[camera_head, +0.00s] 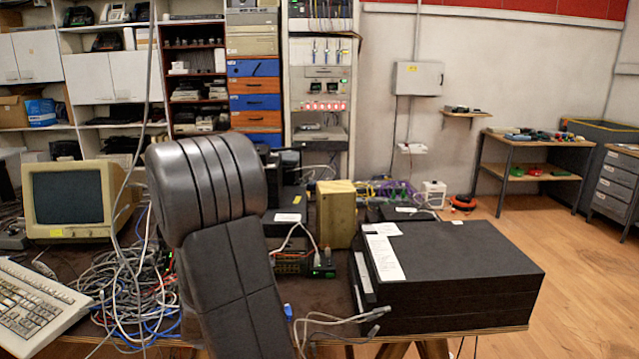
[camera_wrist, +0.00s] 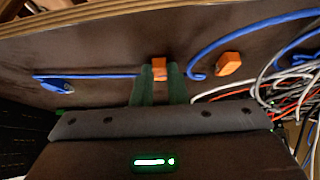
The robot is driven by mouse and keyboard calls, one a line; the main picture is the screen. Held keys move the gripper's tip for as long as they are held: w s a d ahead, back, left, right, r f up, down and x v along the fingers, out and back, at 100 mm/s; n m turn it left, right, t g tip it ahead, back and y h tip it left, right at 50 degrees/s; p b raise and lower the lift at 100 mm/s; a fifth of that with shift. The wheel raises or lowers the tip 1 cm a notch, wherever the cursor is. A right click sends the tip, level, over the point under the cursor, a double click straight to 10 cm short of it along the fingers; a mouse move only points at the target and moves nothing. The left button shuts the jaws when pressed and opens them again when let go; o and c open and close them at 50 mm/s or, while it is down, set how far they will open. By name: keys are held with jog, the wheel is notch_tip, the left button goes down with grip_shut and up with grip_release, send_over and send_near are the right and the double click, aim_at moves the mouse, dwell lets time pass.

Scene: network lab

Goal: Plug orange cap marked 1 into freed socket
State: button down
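In the wrist view my gripper (camera_wrist: 160,75) has its two dark green fingers close on either side of a small orange cap (camera_wrist: 159,66). The fingers appear to touch the cap, so it looks held between the tips. A second orange cap (camera_wrist: 229,64) lies on the dark table to the right, apart from the fingers. I cannot read a number on either cap. In the head view my arm hides my gripper and both caps. I cannot make out the freed socket in either view; a small dark network device (camera_head: 318,268) stands behind my arm.
A blue cable (camera_wrist: 90,77) with a blue plug (camera_wrist: 57,86) lies left of the fingers. Tangled cables (camera_head: 125,285) cover the table's left side. A black box stack (camera_head: 455,275) stands at right, a yellowish box (camera_head: 336,213) behind. A monitor (camera_head: 70,198) and keyboard (camera_head: 35,308) stand left.

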jog(key=shift+r, duration=0.1)
jog(key=shift+r+p, duration=1.75)
jog(key=shift+r, duration=0.7)
jog(key=c, duration=2)
grip_release()
jog(key=shift+c, duration=0.2)
grip_shut()
